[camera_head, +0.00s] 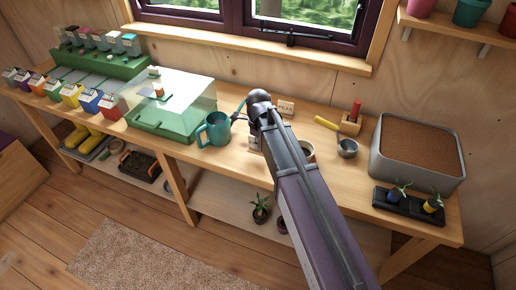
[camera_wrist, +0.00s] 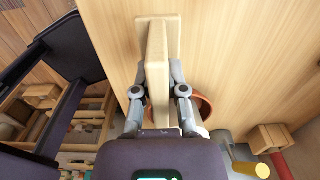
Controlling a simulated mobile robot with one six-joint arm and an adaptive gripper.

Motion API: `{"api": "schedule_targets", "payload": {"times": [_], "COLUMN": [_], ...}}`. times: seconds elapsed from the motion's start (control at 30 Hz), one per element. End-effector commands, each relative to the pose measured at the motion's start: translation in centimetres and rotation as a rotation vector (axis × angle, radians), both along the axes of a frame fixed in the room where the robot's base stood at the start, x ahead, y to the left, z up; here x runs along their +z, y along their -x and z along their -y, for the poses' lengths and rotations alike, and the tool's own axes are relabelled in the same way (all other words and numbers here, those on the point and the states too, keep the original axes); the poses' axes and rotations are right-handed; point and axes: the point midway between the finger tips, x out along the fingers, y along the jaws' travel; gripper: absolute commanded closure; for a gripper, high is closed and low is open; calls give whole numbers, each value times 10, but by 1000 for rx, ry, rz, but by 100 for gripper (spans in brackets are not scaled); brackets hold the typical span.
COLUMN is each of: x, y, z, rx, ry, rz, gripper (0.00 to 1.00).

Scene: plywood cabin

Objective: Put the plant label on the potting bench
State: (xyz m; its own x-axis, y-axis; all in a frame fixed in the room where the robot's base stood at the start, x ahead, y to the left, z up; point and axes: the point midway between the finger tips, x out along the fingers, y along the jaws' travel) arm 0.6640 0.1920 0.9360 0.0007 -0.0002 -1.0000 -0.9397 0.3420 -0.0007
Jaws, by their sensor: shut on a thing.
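The plant label (camera_wrist: 158,68) is a pale wooden plate with a wider foot. In the wrist view my gripper (camera_wrist: 159,82) is shut on it, one finger on each side, and the foot points away from me. I cannot tell whether the foot touches the wooden potting bench (camera_head: 225,160) below; the bench top also fills much of the wrist view (camera_wrist: 250,60). In the head view my arm hides most of the gripper. A small sign reading PEAS (camera_head: 286,107) shows beside my arm; I cannot tell whether it is the held label.
A terracotta pot (camera_wrist: 203,108) is close beside the gripper. A teal mug (camera_head: 216,131) stands left of my arm. To the right are a scoop (camera_head: 347,149), a wooden block with a red handle (camera_head: 351,127) and a soil-filled tub (camera_head: 412,172). Bare bench surface lies around the label.

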Motion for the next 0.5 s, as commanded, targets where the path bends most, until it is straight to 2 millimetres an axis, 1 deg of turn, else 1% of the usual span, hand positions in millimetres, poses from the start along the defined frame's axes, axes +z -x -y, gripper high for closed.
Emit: {"api": "schedule_targets", "payload": {"times": [0.07, 0.13, 0.3, 0.5], "x": [-1, -10, -25, -36], "y": [-10, -7, -7, -7], "z": [-5, -3, -3, -3], "rx": [0, 0, 0, 0], "ry": [0, 0, 0, 0], "rz": [0, 0, 0, 0], "gripper": [100, 100, 100, 100]}}
